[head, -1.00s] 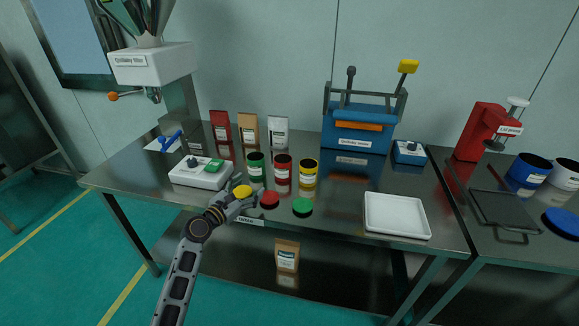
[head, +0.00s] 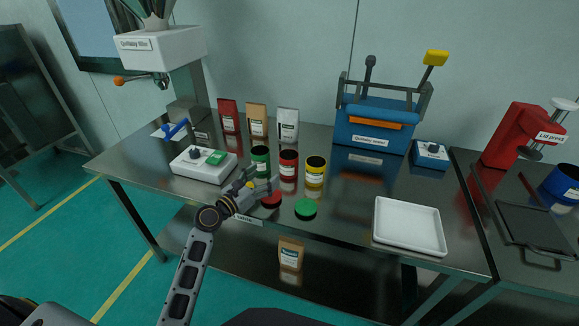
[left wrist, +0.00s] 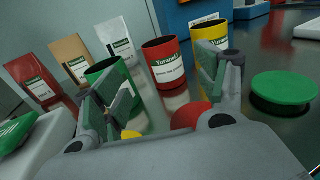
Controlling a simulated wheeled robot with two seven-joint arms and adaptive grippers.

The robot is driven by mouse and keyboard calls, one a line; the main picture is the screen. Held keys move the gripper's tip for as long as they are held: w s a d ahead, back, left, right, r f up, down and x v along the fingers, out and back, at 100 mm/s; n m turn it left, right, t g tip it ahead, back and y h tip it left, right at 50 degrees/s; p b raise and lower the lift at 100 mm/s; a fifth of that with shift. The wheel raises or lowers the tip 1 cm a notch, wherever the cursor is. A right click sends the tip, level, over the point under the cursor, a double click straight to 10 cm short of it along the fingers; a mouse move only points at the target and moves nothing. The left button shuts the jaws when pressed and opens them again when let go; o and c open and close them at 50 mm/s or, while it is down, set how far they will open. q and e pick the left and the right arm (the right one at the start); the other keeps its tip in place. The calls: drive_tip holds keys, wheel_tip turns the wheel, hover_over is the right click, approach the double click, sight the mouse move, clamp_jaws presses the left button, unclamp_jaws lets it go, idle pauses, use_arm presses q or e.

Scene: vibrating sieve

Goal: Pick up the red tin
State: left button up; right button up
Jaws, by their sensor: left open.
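The red tin (head: 289,166) stands upright and open-topped on the steel table, between the green tin (head: 260,160) and the yellow tin (head: 315,172). My left gripper (head: 266,188) is open and empty, in front of the green and red tins. In the left wrist view, the red tin (left wrist: 166,62) shows ahead between the spread fingers of the gripper (left wrist: 165,85), apart from them. The left finger overlaps the green tin (left wrist: 112,80) and the right finger overlaps the yellow tin (left wrist: 211,36). My right gripper is out of view.
A red lid (head: 271,200) and a green lid (head: 306,208) lie before the tins; a yellow lid is mostly hidden by my gripper. A white control box (head: 200,166) stands left, pouches behind. A white tray (head: 410,226) lies right, with bare table before it.

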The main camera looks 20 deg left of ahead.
sight(283, 161)
use_arm(q)
drive_tip(key=shift+w, duration=0.1)
drive_tip(key=shift+x, duration=3.5)
drive_tip(key=shift+w+d, duration=0.2)
drive_tip(key=shift+w, duration=0.55)
use_arm(e)
drive_tip(key=shift+w+a+r, duration=0.2)
drive_tip(key=shift+w, duration=0.45)
use_arm(q)
drive_tip(key=shift+d, duration=0.1)
use_arm(e)
drive_tip(key=shift+s+f, duration=0.1)
drive_tip(key=shift+s, duration=0.1)
